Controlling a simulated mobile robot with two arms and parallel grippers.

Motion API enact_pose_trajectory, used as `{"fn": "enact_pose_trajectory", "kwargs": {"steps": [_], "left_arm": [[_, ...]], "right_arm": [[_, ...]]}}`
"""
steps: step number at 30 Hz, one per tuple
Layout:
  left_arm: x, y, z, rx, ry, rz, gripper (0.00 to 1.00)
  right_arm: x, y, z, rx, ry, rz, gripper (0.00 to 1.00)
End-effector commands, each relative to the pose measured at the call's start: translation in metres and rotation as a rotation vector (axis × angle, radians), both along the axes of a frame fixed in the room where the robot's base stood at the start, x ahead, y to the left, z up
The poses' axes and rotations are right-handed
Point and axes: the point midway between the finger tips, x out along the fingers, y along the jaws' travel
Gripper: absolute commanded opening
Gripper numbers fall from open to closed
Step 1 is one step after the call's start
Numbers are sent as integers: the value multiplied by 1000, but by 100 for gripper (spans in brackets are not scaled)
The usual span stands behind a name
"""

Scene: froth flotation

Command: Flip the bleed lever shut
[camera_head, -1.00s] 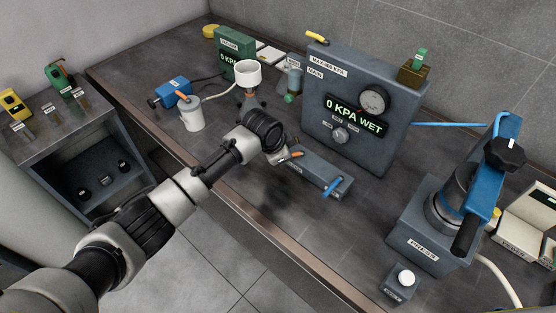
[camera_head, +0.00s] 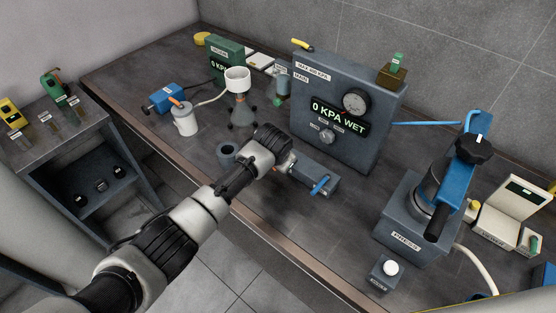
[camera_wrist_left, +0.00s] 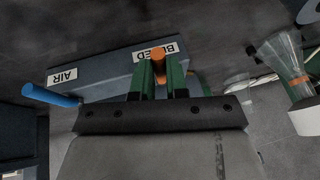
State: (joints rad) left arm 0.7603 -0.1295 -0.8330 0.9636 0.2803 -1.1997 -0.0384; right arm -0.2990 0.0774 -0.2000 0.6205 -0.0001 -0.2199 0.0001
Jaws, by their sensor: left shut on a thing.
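The grey valve box (camera_head: 322,182) lies on the bench in front of the main panel. In the left wrist view the box (camera_wrist_left: 110,68) carries BLEED and AIR labels. The orange bleed lever (camera_wrist_left: 158,55) stands up beside the BLEED label, between the green fingers of my left gripper (camera_wrist_left: 160,75), which is shut on it. My right gripper is out of view.
The panel (camera_head: 345,90) reads 0 KPA WET. The press (camera_head: 410,235) stands to the right of the valve box. A funnel flask (camera_head: 241,108), a dark ring-shaped cup (camera_head: 228,152) and a white jug (camera_head: 185,122) stand to the left. Bare bench lies in front of the box.

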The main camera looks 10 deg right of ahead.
Motion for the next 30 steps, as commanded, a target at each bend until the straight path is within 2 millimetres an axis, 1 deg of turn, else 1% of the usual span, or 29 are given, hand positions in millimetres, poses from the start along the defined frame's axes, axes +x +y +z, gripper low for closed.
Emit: {"fn": "enact_pose_trajectory", "kwargs": {"steps": [9, 10, 12, 15, 25, 30], "left_arm": [[0, 0, 0, -2, 1, 3, 0], [0, 0, 0, -2, 1, 3, 17], [0, 0, 0, -2, 1, 3, 28], [0, 0, 0, -2, 1, 2, 40], [-1, 0, 2, -2, 0, 1, 40], [-7, 2, 16, -4, 0, 2, 40]], "right_arm": [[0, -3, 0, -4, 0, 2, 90], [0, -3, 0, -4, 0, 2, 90], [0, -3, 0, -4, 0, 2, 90], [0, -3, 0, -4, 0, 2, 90], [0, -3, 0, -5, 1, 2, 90], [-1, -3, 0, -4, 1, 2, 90]]}}
